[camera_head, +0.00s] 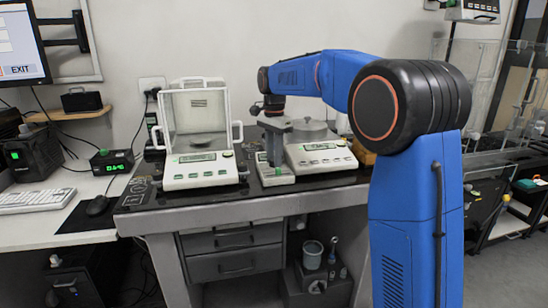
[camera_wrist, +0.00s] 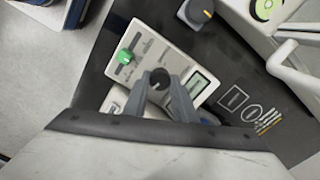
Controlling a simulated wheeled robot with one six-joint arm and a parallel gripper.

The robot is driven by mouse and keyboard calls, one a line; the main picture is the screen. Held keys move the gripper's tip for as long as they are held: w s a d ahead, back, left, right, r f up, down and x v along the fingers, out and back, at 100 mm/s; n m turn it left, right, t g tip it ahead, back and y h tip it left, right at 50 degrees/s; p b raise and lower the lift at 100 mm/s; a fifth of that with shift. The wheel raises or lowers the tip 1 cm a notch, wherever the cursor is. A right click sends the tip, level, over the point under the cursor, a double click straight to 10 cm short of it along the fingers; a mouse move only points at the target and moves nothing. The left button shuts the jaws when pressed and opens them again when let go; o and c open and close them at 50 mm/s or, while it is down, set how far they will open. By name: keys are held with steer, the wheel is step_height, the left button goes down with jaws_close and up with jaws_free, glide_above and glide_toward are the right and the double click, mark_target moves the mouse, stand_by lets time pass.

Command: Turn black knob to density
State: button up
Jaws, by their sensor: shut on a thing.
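A small light-coloured instrument (camera_wrist: 147,47) with a green knob (camera_wrist: 124,57) and a small display (camera_wrist: 198,84) lies under my gripper in the wrist view. My gripper (camera_wrist: 160,86) is shut on a black knob (camera_wrist: 160,77) on its panel, with one grey finger on each side. In the head view the same instrument (camera_head: 283,180) stands between the two balances, with my gripper (camera_head: 271,158) reaching down to it from above. The fingers hide the knob there. The printed markings around the knob are too small or hidden to read.
A balance with a glass draft shield (camera_head: 200,178) stands to the left, close by. Another balance (camera_head: 322,158) stands to the right. All are on a dark bench (camera_head: 150,222). A grey knob with an orange mark (camera_wrist: 197,12) is near the wrist view's top edge.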

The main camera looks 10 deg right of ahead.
steer(key=shift+m, duration=0.3)
stand_by(0.4)
steer(key=o, duration=1)
steer(key=shift+o, duration=0.2)
steer(key=shift+r, duration=0.1)
step_height(320, 180, up, 17)
steer(key=shift+r, duration=0.15)
